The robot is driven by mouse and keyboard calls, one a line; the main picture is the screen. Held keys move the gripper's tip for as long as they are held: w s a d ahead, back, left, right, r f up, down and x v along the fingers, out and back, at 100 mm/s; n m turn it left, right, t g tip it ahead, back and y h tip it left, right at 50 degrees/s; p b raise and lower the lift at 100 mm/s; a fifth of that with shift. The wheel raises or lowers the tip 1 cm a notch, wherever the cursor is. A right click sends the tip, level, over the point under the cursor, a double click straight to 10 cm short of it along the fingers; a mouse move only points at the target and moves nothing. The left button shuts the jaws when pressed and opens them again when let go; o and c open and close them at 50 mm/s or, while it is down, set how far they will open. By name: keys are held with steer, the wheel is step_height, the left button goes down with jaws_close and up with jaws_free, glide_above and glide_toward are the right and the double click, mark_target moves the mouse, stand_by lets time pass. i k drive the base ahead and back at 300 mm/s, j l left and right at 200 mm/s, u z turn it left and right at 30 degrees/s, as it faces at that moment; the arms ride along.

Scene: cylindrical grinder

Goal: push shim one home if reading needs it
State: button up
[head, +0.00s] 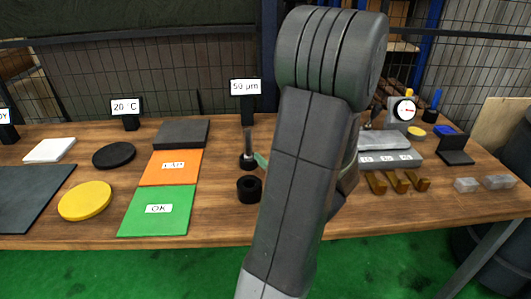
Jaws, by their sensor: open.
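Three brass-coloured pieces that look like the shims stand in a row at the front of a grey block (405,160): a left one (376,183), a middle one (398,182) and a right one (419,182). The block carries small white labels too small to read surely, so I cannot tell which piece is shim one. A dial gauge (404,110) with a red needle stands behind the block; its value is too small to read. A sign (246,87) reads 50 µm. My arm crosses the middle of the view and hides my gripper and the block's left end.
On the wooden table (225,220) lie a green OK mat (158,220), an orange mat (168,178), a yellow disc (85,200) and a black disc (114,155). A black ring (249,189) stands left of my arm. Clear blocks (466,185) lie at right.

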mark_target(379, 188)
steer(key=z, duration=1.3)
